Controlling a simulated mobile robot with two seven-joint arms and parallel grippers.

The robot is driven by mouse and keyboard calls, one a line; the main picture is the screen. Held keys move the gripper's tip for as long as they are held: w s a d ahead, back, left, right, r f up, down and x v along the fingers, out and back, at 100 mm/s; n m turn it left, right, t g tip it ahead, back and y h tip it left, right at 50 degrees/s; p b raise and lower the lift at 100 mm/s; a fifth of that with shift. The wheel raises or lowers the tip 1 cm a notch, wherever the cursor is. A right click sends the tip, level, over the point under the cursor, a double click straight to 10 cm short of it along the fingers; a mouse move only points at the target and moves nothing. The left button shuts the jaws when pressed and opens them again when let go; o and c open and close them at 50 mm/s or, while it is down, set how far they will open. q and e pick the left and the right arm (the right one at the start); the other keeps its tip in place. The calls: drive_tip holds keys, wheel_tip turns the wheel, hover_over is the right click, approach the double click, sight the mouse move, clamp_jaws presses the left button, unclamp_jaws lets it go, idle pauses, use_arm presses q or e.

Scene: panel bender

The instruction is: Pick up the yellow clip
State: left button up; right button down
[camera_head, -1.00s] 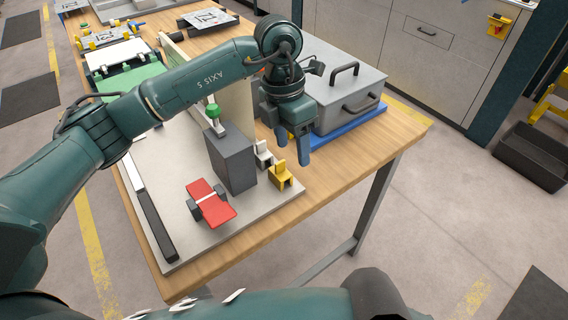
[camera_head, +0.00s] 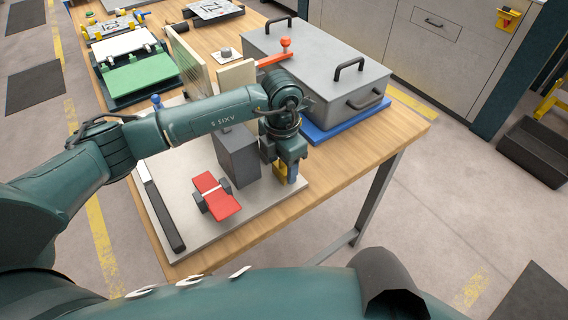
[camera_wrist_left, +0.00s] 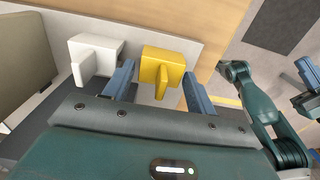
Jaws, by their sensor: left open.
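The yellow clip (camera_head: 282,172) stands near the right edge of the light grey plate, partly hidden by my left gripper (camera_head: 288,172) in the head view. In the left wrist view the yellow clip (camera_wrist_left: 166,68) sits between the two blue fingers of my left gripper (camera_wrist_left: 158,88). The jaws are open around it, and gaps show on both sides. A teal arm with blue fingers, likely my right gripper (camera_wrist_left: 306,88), shows at the right edge of the wrist view, cut off by the frame.
A white clip (camera_wrist_left: 94,56) stands close beside the left finger. A dark grey block (camera_head: 238,160) and a red part (camera_head: 216,197) are left of the gripper on the plate (camera_head: 210,231). A large grey case (camera_head: 330,70) stands behind.

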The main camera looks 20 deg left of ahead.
use_arm(q)
drive_tip(key=shift+f, duration=0.75)
drive_tip(key=shift+c, duration=0.4)
drive_tip(key=c, duration=0.7)
drive_tip(key=shift+o, duration=0.2)
